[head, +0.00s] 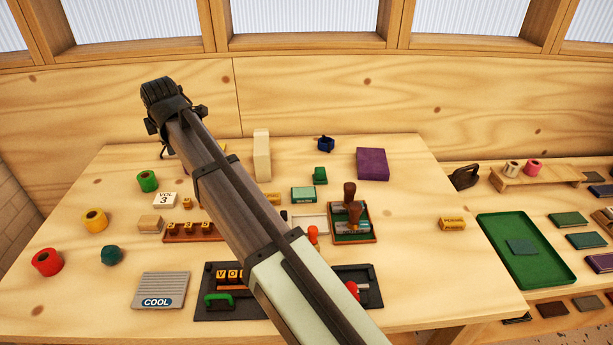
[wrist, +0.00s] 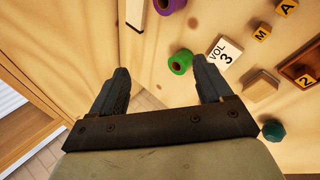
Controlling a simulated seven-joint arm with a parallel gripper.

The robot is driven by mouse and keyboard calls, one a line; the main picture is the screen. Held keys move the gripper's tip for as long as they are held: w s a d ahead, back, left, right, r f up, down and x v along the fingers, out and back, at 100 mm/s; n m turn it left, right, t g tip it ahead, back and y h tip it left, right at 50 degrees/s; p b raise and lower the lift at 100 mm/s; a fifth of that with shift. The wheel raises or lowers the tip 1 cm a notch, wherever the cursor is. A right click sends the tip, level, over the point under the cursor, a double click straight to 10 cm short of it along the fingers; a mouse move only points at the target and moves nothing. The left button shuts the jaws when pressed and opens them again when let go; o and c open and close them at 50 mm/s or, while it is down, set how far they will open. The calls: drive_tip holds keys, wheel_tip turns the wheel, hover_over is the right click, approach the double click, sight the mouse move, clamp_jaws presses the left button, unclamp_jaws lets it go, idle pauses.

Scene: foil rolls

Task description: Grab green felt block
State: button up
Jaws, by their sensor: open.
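A flat dark green block (head: 521,246) also lies in the green tray on the right. My gripper (head: 165,130) is high over the back left of the table, well left of both blocks. The wrist view shows its two fingers (wrist: 163,80) spread apart and empty, and neither block is in that view.
A green roll (head: 148,181), yellow roll (head: 95,219) and red roll (head: 47,262) stand at the left. A cream upright block (head: 262,155) and purple block (head: 372,163) stand at the back. The green tray (head: 490,225) is on the right. My arm crosses the table's middle.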

drive_tip(key=w+d+f+m+g+h, duration=0.1)
drive_tip(key=w+d, duration=0.2)
drive_tip(key=d, duration=0.7)
drive_tip(key=w+d+f+m+g+h, duration=0.1)
drive_tip(key=w+d+m+g+h, duration=0.1)
drive_tip(key=d, duration=0.8)
drive_tip(key=m+g, duration=0.3)
drive_tip(key=g, duration=0.1)
hover_over(322, 169)
wheel_tip(322, 169, down, 2)
drive_tip(key=f, duration=0.1)
drive_tip(key=shift+h, duration=0.4)
wheel_tip(322, 169, down, 12)
drive_tip(key=shift+f, duration=0.25)
drive_tip(key=c, duration=1.1)
drive_tip(key=shift+c, duration=0.2)
